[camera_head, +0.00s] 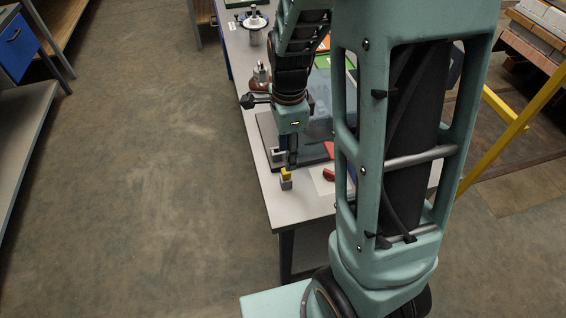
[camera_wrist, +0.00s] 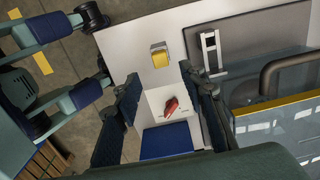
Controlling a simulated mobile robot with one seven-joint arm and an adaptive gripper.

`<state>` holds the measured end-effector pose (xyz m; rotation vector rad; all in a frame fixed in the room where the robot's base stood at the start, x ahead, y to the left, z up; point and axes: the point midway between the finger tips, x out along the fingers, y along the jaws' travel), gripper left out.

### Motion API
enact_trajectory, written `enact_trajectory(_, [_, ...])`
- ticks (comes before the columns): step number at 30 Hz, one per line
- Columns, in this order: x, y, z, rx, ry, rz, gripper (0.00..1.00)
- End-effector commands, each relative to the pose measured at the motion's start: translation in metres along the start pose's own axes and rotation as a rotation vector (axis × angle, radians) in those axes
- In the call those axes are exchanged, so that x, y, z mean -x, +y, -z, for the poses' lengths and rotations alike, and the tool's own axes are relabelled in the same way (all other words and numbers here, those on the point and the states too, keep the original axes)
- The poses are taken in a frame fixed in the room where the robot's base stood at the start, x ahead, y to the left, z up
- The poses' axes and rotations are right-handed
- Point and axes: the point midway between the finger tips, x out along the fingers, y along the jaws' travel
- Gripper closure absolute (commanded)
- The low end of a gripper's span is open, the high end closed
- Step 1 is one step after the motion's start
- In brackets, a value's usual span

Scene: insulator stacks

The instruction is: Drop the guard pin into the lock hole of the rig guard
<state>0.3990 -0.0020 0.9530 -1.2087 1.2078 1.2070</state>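My gripper (camera_wrist: 160,82) is open, with its two dark fingers apart and nothing seen between their tips. In the wrist view a red piece (camera_wrist: 171,106), perhaps the guard pin's head, lies on a white sheet below the fingers; its shaft cannot be made out. It also shows in the head view (camera_head: 329,174). The rig guard (camera_wrist: 285,108) is a clear panel with a yellow edge and a dark handle. A metal bracket (camera_wrist: 211,52) stands upright on the grey plate next to it; I cannot make out the lock hole. In the head view my gripper (camera_head: 284,160) points down over the table's near left corner.
A yellow-topped grey block (camera_wrist: 160,55) stands near the table edge, also in the head view (camera_head: 286,178). A blue pad (camera_wrist: 167,140) lies by the white sheet. Metal insulator-like parts (camera_head: 261,74) stand farther back. Floor lies open left of the table (camera_head: 262,170).

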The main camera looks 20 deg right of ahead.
Motion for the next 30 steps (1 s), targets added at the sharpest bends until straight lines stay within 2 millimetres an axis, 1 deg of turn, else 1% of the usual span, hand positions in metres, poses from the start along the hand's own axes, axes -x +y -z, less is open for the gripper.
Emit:
enact_trajectory(1, [-0.01, 0.001, 0.0, -0.001, 0.0, -0.005, 0.62])
enact_trajectory(3, [-0.019, 0.001, 0.001, -0.001, 0.001, -0.005, 0.62])
enact_trajectory(11, [-0.038, 0.001, 0.0, 0.0, 0.001, -0.004, 0.62])
enact_trajectory(18, [-0.072, -0.001, -0.002, 0.0, 0.001, -0.004, 0.62])
enact_trajectory(22, [-0.08, -0.001, -0.003, 0.002, 0.0, -0.001, 0.62])
enact_trajectory(29, [-0.08, -0.002, -0.003, 0.002, 0.0, 0.0, 0.62])
enact_trajectory(30, [-0.08, -0.002, -0.003, 0.002, 0.0, 0.0, 0.67])
